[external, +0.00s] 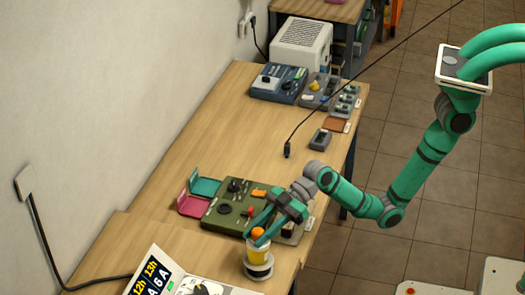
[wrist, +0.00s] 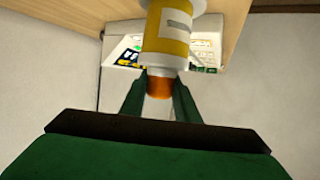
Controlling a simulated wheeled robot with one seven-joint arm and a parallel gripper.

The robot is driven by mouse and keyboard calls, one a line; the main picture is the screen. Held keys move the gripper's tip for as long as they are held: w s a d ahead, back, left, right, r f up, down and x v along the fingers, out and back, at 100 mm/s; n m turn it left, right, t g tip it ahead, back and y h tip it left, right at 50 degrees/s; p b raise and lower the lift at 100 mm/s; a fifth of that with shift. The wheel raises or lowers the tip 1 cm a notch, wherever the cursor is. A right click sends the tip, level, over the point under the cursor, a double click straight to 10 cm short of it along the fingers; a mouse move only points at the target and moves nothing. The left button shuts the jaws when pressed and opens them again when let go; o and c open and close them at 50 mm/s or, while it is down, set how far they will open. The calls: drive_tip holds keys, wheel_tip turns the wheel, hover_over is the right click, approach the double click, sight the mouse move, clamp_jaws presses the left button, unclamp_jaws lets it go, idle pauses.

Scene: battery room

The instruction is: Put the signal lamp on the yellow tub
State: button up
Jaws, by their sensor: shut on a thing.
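The signal lamp, a small orange piece (external: 257,233), shows at my gripper's fingertips in the external view. In the wrist view, the lamp (wrist: 158,86) is orange with a pale part, between the two green fingers. My gripper (external: 253,230) is shut on it; it also shows in the wrist view (wrist: 158,104). The yellow tub (external: 257,255) stands upright directly below the lamp in the external view. In the wrist view, the tub (wrist: 167,45) has a pale label and lies just beyond the lamp. I cannot tell whether lamp and tub touch.
A green control box (external: 228,207) and pink and teal holders (external: 195,190) are close behind my gripper. A printed board (external: 175,275) lies left of the tub. Blue and grey devices (external: 278,82) stand at the far end. The table's (external: 250,130) middle is largely clear.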

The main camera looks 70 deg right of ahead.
drive_tip(key=o, duration=1)
drive_tip(key=shift+f, duration=0.1)
drive_tip(key=shift+o, duration=0.2)
drive_tip(key=v, duration=1.2)
